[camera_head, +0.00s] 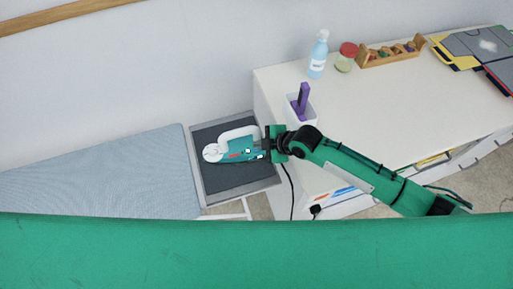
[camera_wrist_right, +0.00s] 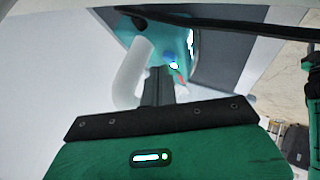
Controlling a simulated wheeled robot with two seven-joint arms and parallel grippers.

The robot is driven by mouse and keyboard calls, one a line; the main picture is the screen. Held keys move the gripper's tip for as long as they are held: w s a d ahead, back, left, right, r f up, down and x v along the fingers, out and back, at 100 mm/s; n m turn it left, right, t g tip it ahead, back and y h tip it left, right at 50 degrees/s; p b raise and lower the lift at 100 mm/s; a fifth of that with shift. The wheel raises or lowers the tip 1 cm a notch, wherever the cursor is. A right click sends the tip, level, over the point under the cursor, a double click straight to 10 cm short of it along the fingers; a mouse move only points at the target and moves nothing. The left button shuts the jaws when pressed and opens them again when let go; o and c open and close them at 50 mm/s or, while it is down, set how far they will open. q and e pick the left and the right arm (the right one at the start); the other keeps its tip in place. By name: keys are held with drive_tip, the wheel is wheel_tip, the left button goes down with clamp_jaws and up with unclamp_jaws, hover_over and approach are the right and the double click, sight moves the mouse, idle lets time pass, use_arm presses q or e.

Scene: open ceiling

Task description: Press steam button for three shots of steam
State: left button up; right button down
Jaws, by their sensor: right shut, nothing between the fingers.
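A teal and white steamer (camera_head: 236,150) with a looped white handle lies on a dark rectangular pad in a grey frame (camera_head: 229,187). My right gripper (camera_head: 265,143) reaches in from the right, its tips at the right end of the steamer. In the right wrist view my right gripper (camera_wrist_right: 158,88) is shut, and its narrow fingertips overlap the white handle and teal body of the steamer (camera_wrist_right: 172,48). A small light shows on the body beside the fingers. I cannot tell whether the tips touch the button. My left gripper is not in view.
A white cabinet (camera_head: 400,110) stands right of the pad, with a purple item in a white holder (camera_head: 301,108), a blue spray bottle (camera_head: 318,55), a red-lidded jar (camera_head: 346,57) and a wooden rack (camera_head: 391,54) on top. A padded grey-blue board (camera_head: 100,175) lies left.

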drive_tip(key=shift+f+b, duration=0.3)
drive_tip(key=shift+f, duration=0.1)
idle(0.6)
drive_tip(key=shift+r, duration=0.1)
idle(0.3)
drive_tip(key=shift+r+p, duration=0.75)
wheel_tip(320, 180, up, 5)
drive_tip(key=p, duration=0.4)
drive_tip(key=shift+s, duration=0.1)
idle(0.7)
